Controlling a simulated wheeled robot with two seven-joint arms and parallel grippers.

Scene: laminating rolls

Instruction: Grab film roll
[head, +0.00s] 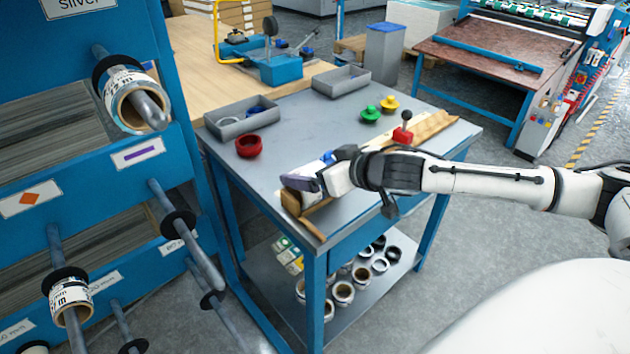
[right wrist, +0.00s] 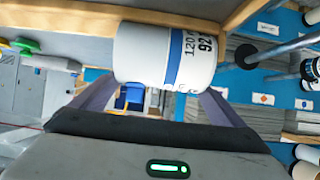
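A white film roll (right wrist: 165,55) with a blue band and printed digits fills the upper middle of the right wrist view. It lies beside the wooden edge of a trough (head: 438,125) on the grey worktable. My right gripper (head: 302,183) is over the trough's near end in the head view. In the right wrist view its fingers (right wrist: 158,92) are spread wide, one toward each end of the roll. I cannot make out firm contact. In the head view the gripper and wrist hide most of the roll. My left gripper is not in view.
A blue rack (head: 95,190) with rolls on pegs stands at the left.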

